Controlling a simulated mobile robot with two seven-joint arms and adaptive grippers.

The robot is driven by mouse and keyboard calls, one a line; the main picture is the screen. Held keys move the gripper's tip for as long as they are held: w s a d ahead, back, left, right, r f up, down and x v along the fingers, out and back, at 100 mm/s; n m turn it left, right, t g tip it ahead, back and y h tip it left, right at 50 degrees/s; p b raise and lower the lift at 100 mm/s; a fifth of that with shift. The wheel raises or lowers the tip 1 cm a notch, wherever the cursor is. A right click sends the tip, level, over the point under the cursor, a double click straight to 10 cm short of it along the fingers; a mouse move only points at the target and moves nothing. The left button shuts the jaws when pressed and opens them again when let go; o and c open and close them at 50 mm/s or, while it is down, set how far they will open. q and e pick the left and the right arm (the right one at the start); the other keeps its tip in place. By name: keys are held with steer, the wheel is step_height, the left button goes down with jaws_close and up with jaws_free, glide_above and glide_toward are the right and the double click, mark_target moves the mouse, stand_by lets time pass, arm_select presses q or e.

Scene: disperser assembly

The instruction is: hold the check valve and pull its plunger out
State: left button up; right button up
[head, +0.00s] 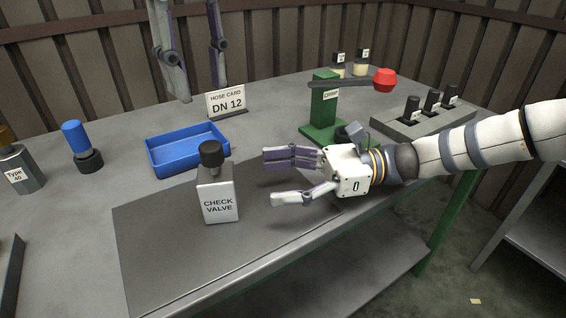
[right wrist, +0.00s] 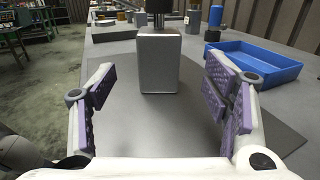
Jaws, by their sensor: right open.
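The check valve (head: 218,190) is a grey block labelled CHECK VALVE, standing upright on the dark mat. Its black plunger (head: 211,155) sticks up from the top. My right gripper (head: 268,178) is open and empty to the right of the valve, with its fingers pointing at it. In the right wrist view the valve (right wrist: 158,62) stands ahead of the open fingers, roughly centred between them and apart from them; its plunger (right wrist: 159,10) is cut off by the top edge. My left gripper (head: 198,85) hangs at the top of the head view, fingers apart and empty.
A blue tray (head: 188,167) lies behind the valve, near the DN 12 hose card (head: 227,102). A green press with a red-knobbed lever (head: 384,80) and a grey block with black pegs (head: 420,122) stand at the right. A blue-topped part (head: 75,138) stands left. The dark mat (head: 150,260) is otherwise clear.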

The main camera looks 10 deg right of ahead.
mark_target(218, 185)
steer(key=a, duration=1)
steer(key=shift+w, duration=0.35)
jaws_close()
